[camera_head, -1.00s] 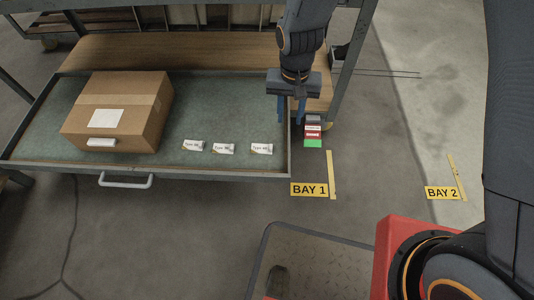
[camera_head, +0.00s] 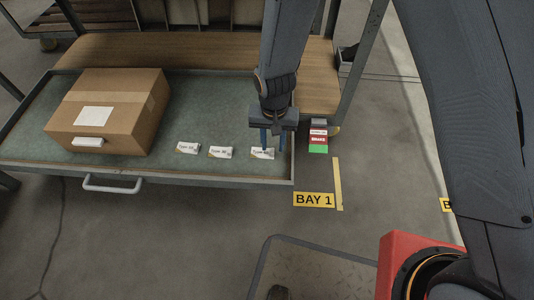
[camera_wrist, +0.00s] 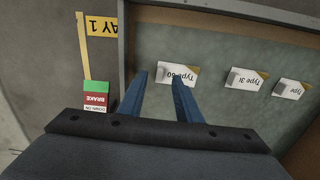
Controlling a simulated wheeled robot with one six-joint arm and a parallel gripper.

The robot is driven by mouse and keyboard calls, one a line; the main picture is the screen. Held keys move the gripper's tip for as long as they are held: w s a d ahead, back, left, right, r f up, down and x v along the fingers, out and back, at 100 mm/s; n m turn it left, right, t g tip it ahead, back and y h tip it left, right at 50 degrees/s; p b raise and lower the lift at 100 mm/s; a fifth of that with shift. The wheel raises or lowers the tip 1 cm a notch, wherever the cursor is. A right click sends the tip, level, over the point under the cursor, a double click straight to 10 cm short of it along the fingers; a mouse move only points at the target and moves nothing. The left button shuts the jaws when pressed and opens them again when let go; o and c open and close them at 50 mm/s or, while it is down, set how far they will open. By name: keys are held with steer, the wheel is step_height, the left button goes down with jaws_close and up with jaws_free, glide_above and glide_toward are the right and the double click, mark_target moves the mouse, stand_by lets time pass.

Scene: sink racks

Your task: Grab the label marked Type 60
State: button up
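Three small white labels lie in a row on the green drawer floor. The rightmost one in the head view (camera_head: 261,154) reads "Type 60" in the wrist view (camera_wrist: 178,72), where it is upside down. The middle label (camera_head: 220,153) shows as "Type 3" with an unclear last character in the wrist view (camera_wrist: 246,78). My gripper (camera_head: 274,147) is open and empty, fingers pointing down, close to the Type 60 label. In the wrist view, my fingertips (camera_wrist: 159,76) reach the label's near edge; contact is unclear.
A closed cardboard box (camera_head: 108,112) fills the drawer's left side. The drawer's front rim (camera_head: 215,180) and right wall (camera_head: 292,160) are close to my gripper. A handle (camera_head: 112,187) sits on the front. A red and green brake tag (camera_head: 318,140) is right of the drawer.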

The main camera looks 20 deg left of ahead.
step_height(320, 180, down, 3)
steer(key=shift+r+b, duration=0.2)
steer(key=shift+b, duration=0.25)
steer(key=shift+c, duration=0.2)
jaws_close()
steer(key=shift+r, duration=0.15)
